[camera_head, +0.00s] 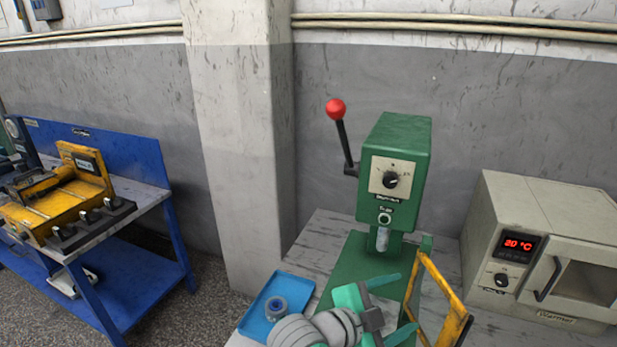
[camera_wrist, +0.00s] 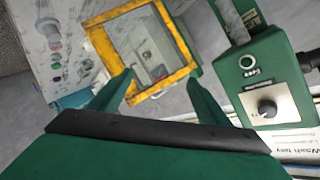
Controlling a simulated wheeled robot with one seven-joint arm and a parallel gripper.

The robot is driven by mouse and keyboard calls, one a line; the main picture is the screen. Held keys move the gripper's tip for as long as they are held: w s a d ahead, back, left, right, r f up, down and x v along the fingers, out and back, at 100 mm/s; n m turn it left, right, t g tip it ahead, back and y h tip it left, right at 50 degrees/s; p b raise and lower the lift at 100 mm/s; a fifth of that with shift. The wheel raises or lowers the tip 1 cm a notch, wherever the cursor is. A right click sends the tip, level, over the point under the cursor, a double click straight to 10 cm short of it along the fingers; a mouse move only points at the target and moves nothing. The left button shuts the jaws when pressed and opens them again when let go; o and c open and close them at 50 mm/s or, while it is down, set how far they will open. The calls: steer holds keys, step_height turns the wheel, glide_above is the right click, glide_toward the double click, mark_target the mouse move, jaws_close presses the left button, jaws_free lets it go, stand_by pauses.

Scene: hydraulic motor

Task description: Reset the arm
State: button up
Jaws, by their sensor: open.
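My gripper (camera_head: 408,301) is at the bottom of the head view, in front of the green press's base. Its teal fingers are spread apart with nothing between them. In the wrist view my gripper (camera_wrist: 160,77) also shows open and empty, with the yellow-framed guard (camera_wrist: 104,42) seen beyond the fingers. My grey arm comes in from the bottom edge of the head view and hides part of the table and press base.
The green press (camera_head: 400,150) has a raised red-knobbed lever (camera_head: 336,109). Its yellow guard (camera_head: 447,300) stands close right of my gripper. A blue tray (camera_head: 258,308) holds a small ring-shaped part (camera_head: 276,308). A warmer oven (camera_head: 545,215) is shut at right. A blue bench (camera_head: 135,270) stands left.

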steer(key=s+a+f+n+t+y, duration=0.45)
steer(key=f+n, duration=0.35)
steer(key=n, duration=0.3)
steer(key=s+a+f+n+t+y, duration=0.4)
steer(key=s+f+n+t+y, duration=0.15)
steer(key=f+n, duration=0.35)
steer(key=s+a+f+g+y, duration=0.1)
steer(key=s+a, duration=0.4)
steer(key=s, duration=0.6)
steer(key=s+a+f+g, duration=0.1)
steer(key=s+a+f, duration=0.3)
steer(key=s, duration=0.8)
steer(key=shift+a+m+g+y, duration=0.3)
steer(key=shift+a+m+y, duration=0.05)
steer(key=shift+m+y, duration=0.05)
steer(key=shift+f, duration=0.1)
